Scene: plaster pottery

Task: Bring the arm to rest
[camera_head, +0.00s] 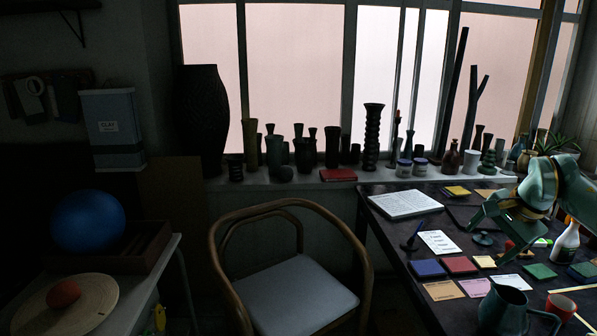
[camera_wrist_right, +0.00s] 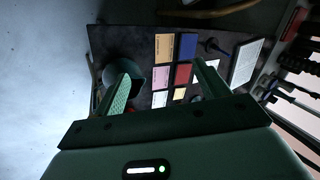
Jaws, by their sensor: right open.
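My right arm comes in from the right in the head view. Its green gripper (camera_head: 489,243) is open over the right part of the dark work table (camera_head: 388,235), with its fingers pointing down and to the left. In the right wrist view the two fingers of the gripper (camera_wrist_right: 162,76) stand wide apart and nothing is held between them. Coloured tiles and the table top show beyond them. My left gripper is not in the head view.
Several vases line the windowsill.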

